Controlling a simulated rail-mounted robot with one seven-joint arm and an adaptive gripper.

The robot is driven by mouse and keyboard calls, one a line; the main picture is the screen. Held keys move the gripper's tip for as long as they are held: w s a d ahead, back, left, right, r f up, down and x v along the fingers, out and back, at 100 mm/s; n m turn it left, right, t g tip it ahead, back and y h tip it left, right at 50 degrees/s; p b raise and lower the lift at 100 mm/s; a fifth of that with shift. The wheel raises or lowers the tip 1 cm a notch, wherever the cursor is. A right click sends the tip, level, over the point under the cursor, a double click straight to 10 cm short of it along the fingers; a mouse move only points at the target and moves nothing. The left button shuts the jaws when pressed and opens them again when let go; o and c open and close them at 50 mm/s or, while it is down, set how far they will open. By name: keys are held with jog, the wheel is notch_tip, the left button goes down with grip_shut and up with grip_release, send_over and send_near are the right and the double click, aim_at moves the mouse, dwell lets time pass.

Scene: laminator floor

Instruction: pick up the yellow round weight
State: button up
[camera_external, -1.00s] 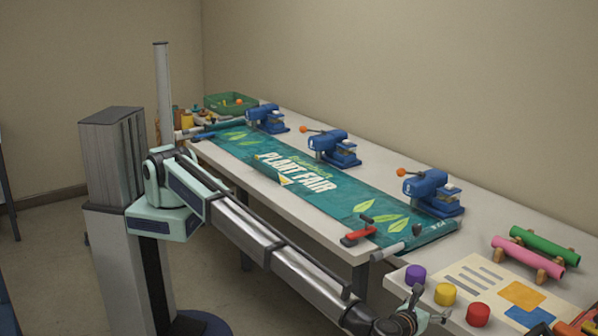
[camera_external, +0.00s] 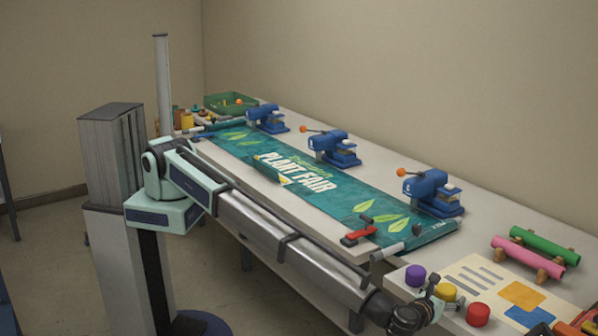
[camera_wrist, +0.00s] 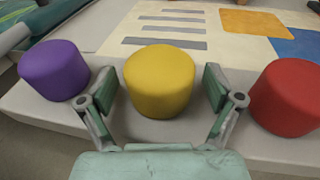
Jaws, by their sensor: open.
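The yellow round weight (camera_wrist: 160,82) stands upright on the table near its front edge, in the middle of the wrist view. In the external view the yellow weight (camera_external: 446,292) is partly hidden by my gripper. My gripper (camera_wrist: 160,95) is open, with one finger on each side of the yellow weight. Its fingers are close to the weight's sides; I cannot tell whether they touch it.
A purple weight (camera_wrist: 54,70) stands to the left and a red weight (camera_wrist: 286,97) to the right, each close to a finger. Behind lies a sheet with grey bars and coloured patches (camera_external: 490,285). Pink (camera_external: 528,257) and green (camera_external: 544,246) rolls rest further back.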

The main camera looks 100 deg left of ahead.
jog(key=c, duration=1.6)
jog(key=shift+o, duration=0.2)
jog(key=shift+r, duration=0.1)
